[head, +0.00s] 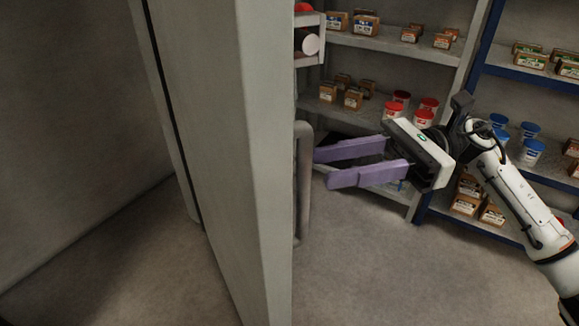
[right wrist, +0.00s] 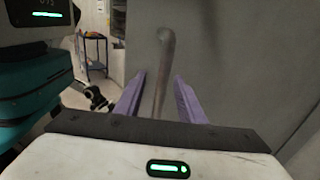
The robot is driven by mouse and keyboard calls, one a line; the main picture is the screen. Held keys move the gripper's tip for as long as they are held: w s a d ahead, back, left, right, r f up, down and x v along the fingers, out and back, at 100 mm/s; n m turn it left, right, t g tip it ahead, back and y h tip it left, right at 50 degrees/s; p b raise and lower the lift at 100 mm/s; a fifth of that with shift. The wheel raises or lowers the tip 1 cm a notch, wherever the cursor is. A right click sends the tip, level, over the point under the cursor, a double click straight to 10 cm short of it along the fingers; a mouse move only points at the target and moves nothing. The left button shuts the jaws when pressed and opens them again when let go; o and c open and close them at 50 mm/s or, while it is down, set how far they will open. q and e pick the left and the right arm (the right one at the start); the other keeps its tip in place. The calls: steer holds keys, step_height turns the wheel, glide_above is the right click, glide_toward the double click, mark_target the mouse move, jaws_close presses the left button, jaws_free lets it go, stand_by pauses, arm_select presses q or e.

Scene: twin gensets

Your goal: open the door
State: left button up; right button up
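The door (head: 215,130) is a tall grey panel seen at a steep angle in the head view. How far it stands open is not clear. Its upright bar handle (head: 305,180) is on the right-hand face. My right gripper (head: 321,168) is open, with its purple fingers pointing left and tips just short of the handle. In the right wrist view the handle (right wrist: 164,70) appears between the two spread fingers, with no clear contact. My left gripper does not show in the head view.
Shelves (head: 380,42) with small boxes and tubs stand behind my right arm. A blue-framed rack (head: 486,75) stands at the right. A white-and-red fitting (head: 308,42) shows above the handle. The grey floor (head: 390,270) right of the door is clear.

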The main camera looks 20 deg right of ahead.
mark_target(298, 171)
steer(key=a, duration=0.2)
steer(key=a+p, duration=0.1)
steer(key=a, duration=0.4)
steer(key=shift+w+a+p, duration=0.25)
steer(key=shift+w+p, duration=0.05)
steer(key=shift+d, duration=0.1)
jaws_close()
